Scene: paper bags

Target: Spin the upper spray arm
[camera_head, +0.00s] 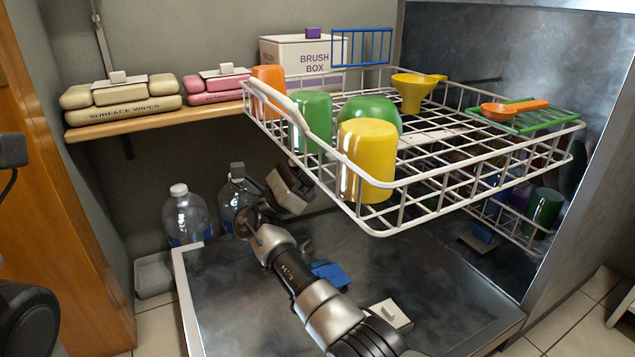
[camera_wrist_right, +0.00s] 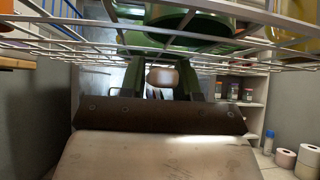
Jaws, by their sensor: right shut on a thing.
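The upper rack (camera_head: 385,232) is pulled out over the open dishwasher door (camera_head: 240,310). My right gripper (camera_wrist_right: 163,82) is under the rack, near its left front side; in the head view its fingertips are hidden behind the rack and cups. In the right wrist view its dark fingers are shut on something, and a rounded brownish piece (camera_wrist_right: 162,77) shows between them. I cannot tell whether this is part of the upper spray arm, which I cannot make out clearly. My left gripper is out of view.
Green (camera_head: 311,122), yellow (camera_head: 367,160) and orange (camera_head: 268,77) cups, a green bowl (camera_head: 372,110) and a yellow funnel (camera_head: 415,92) stand in the rack. Bottles (camera_head: 186,215) stand left of the door. A shelf (camera_head: 150,119) holds wipes and a box.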

